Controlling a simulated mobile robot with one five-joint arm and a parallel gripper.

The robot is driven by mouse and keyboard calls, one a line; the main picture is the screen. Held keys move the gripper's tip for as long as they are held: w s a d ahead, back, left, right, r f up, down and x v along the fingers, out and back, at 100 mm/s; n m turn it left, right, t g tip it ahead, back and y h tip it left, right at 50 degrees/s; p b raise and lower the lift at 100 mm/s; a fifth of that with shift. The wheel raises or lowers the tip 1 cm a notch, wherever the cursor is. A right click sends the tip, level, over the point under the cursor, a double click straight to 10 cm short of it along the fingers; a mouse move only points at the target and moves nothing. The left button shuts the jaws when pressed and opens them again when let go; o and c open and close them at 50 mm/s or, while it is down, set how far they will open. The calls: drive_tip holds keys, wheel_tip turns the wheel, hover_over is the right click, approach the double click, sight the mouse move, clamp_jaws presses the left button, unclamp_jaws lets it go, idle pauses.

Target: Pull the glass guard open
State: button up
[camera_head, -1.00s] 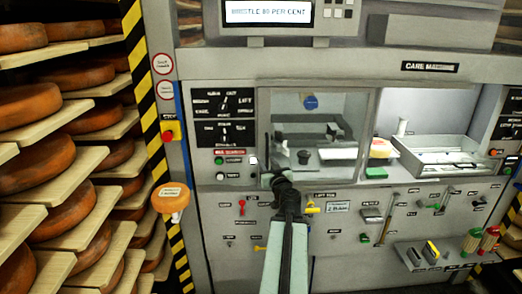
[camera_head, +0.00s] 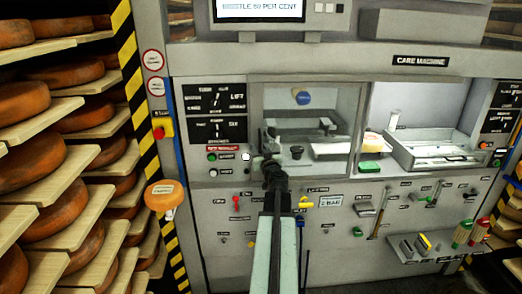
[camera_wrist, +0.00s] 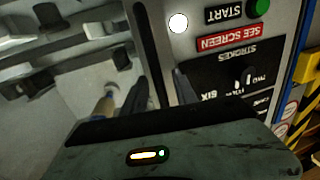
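The glass guard (camera_head: 340,105) is a clear pane in front of the left bay of the care machine, and the right bay stands uncovered beside it. My gripper (camera_head: 268,162) is at the guard's lower left edge. In the wrist view a dark upright bar (camera_wrist: 148,50) runs along the edge of the pane and down between my fingers. My gripper's fingers (camera_wrist: 158,92) are apart, one on each side of this bar, with room around it. The head view is too small to show whether they touch it.
Shelves of cheese wheels (camera_head: 22,103) stand close on the left, behind a striped post (camera_head: 133,60). Buttons and a dial panel (camera_head: 212,115) lie just left of the guard. Levers and brushes (camera_head: 465,233) stick out of the lower front.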

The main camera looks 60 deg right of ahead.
clamp_jaws()
idle(1.3)
